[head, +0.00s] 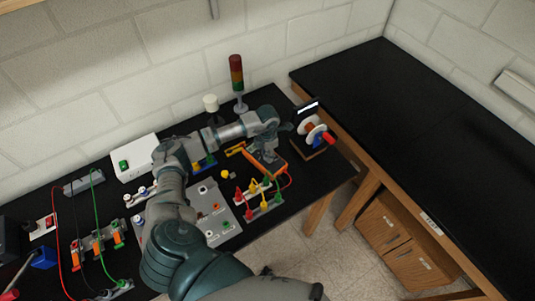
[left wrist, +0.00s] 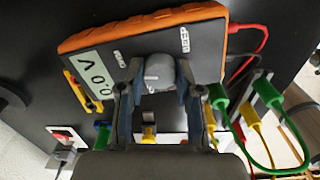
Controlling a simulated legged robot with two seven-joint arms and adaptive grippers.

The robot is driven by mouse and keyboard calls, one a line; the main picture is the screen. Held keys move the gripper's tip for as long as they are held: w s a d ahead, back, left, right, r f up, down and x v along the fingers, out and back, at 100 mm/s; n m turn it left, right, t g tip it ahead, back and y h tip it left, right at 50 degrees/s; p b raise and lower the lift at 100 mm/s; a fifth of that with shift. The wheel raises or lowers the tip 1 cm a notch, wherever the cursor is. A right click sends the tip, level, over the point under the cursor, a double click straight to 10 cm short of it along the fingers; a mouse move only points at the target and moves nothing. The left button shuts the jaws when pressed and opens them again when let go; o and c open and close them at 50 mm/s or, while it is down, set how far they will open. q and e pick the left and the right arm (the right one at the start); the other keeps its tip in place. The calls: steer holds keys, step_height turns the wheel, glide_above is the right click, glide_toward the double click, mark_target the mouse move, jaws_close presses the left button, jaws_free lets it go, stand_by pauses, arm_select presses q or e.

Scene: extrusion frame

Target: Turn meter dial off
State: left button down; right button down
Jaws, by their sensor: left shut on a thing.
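The meter (left wrist: 205,40) has an orange rim and a dark face, and fills the upper middle of the left wrist view. Its display (left wrist: 92,75) appears to read 0.0 V, seen rotated. The round grey dial (left wrist: 160,72) sits between the fingers of my left gripper (left wrist: 158,85), which is shut on it. The dial's pointer mark cannot be made out. In the head view the meter (head: 270,172) lies on the black bench, mostly hidden under my left gripper (head: 265,155). My right gripper is not in view.
Colored test leads and plugs (head: 258,195) stand close to the meter. A grey button panel (head: 215,208), a signal tower (head: 237,80) and a spool stand (head: 312,135) are nearby. The black bench on the right (head: 430,120) is clear.

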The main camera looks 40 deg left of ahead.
arm_select(q)
steer(key=n, duration=0.3)
steer(key=shift+n, duration=0.3)
steer(key=n, duration=0.3)
steer(key=shift+n, duration=0.3)
steer(key=n, duration=0.3)
steer(key=shift+n, duration=2.2)
steer(key=c, duration=0.8)
jaws_free()
steer(key=shift+o, duration=0.2)
